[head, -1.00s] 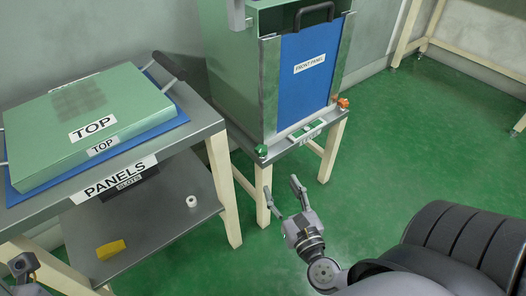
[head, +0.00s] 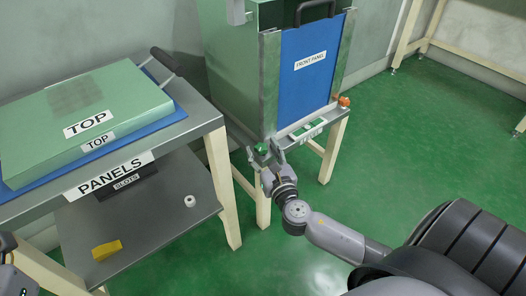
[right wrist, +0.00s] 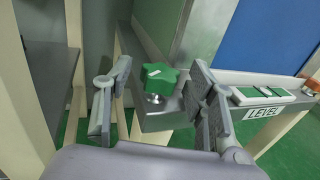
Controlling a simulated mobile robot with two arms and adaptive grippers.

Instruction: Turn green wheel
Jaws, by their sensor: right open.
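The green wheel (head: 262,149) is a small lobed knob on a metal stem at the front left corner of the sieve column's stand. In the right wrist view the green wheel (right wrist: 160,75) stands upright between my two fingers, a little beyond them, with gaps on both sides. My right gripper (head: 264,158) is open and empty, right at the wheel; its fingers also show in the right wrist view (right wrist: 160,105). Part of my left gripper (head: 8,245) shows at the left edge, too cut off to tell its state.
An orange wheel (head: 344,101) sits at the stand's other front corner, with a level (head: 308,130) between. The blue front panel (head: 305,65) rises behind. The panels table (head: 200,120) stands close on the left, with a yellow block (head: 107,250) on its lower shelf.

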